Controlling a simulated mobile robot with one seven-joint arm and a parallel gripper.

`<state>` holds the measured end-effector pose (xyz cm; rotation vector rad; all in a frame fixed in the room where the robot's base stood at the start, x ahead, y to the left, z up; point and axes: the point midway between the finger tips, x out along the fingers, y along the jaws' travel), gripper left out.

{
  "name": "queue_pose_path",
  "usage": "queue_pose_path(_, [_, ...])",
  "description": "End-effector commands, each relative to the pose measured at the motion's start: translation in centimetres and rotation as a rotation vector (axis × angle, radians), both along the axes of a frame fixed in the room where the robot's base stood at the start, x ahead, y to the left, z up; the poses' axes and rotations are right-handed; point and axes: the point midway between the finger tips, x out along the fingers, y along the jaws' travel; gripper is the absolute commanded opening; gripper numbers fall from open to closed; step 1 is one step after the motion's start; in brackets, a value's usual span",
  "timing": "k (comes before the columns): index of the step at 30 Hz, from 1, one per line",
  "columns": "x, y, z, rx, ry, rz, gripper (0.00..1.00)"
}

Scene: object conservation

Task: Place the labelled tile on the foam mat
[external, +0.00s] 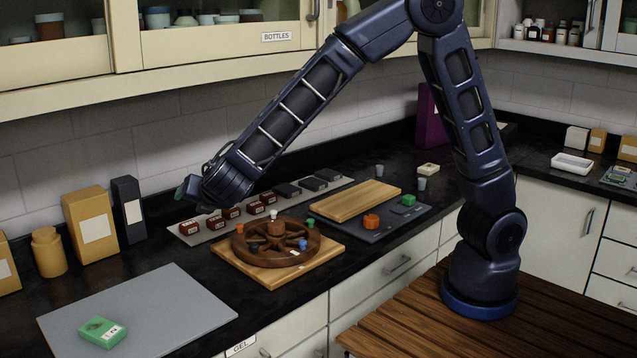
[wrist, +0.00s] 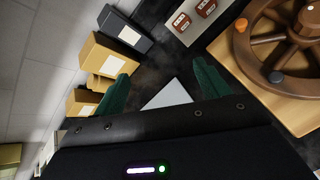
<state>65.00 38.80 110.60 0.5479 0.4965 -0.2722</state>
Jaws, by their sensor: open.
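A green tile with a white label (external: 103,331) lies flat on a grey mat (external: 180,305) at the front left of the dark counter. The grey mat looks like the foam mat. My gripper (external: 186,190) is raised above the counter, well behind and to the right of the tile. In the wrist view its two green fingers stand wide apart with nothing between them, so my gripper (wrist: 163,86) is open and empty. A pale piece of the grey mat (wrist: 168,98) shows beyond the fingers; the tile is not visible there.
A wooden wheel with coloured pegs (external: 275,243) sits on a wooden board (external: 325,250) right of my gripper. Behind it is a strip of red-brown and dark blocks (external: 200,236). Boxes (external: 90,225) line the wall at left. The counter between boxes and grey mat is clear.

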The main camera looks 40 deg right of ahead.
Motion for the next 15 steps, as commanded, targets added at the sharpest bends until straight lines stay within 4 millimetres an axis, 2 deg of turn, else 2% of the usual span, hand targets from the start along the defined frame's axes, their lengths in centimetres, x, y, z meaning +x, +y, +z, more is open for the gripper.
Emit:
queue_pose_path(1, [0.8,-3.1,1.4,0.049,0.013,-0.076,0.74])
queue_pose_path(7, [1.3,-14.3,5.2,0.248,0.062,-0.378,0.74])
queue_pose_path(11, [0.3,-20.9,7.1,0.382,0.086,-0.566,0.74])
queue_pose_path(15, [-1.7,-27.4,8.8,0.527,0.106,-0.763,0.74])
